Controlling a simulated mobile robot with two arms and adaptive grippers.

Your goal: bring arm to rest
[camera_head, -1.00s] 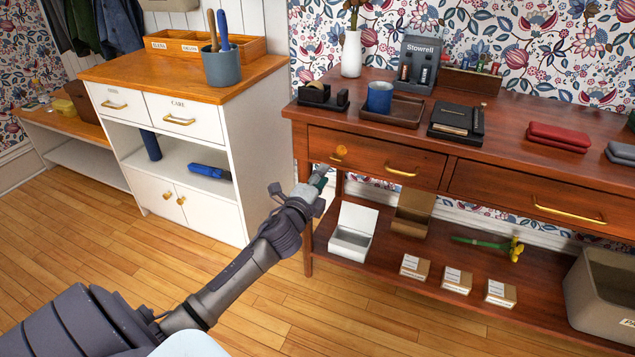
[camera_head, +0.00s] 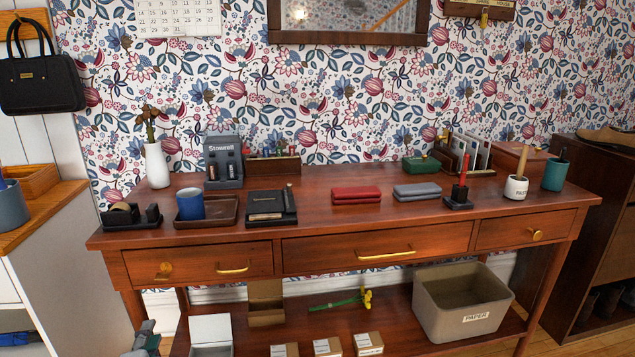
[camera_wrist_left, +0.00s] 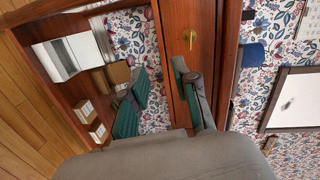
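My left gripper (camera_head: 146,340) shows only in part at the bottom left of the head view, by the left front of the wooden console table (camera_head: 330,218). In the left wrist view its two green-padded fingers (camera_wrist_left: 160,92) stand apart with nothing between them. I cannot tell whether a finger touches the table. Most of my left arm is out of the head view. My right gripper is in neither view.
The lower shelf holds an open white box (camera_head: 211,335), small cartons (camera_head: 327,346) and a grey bin (camera_head: 462,300). On top are a vase (camera_head: 156,165), a blue mug (camera_head: 190,204) and a notebook (camera_head: 270,205). A white cabinet (camera_head: 50,240) stands at the left.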

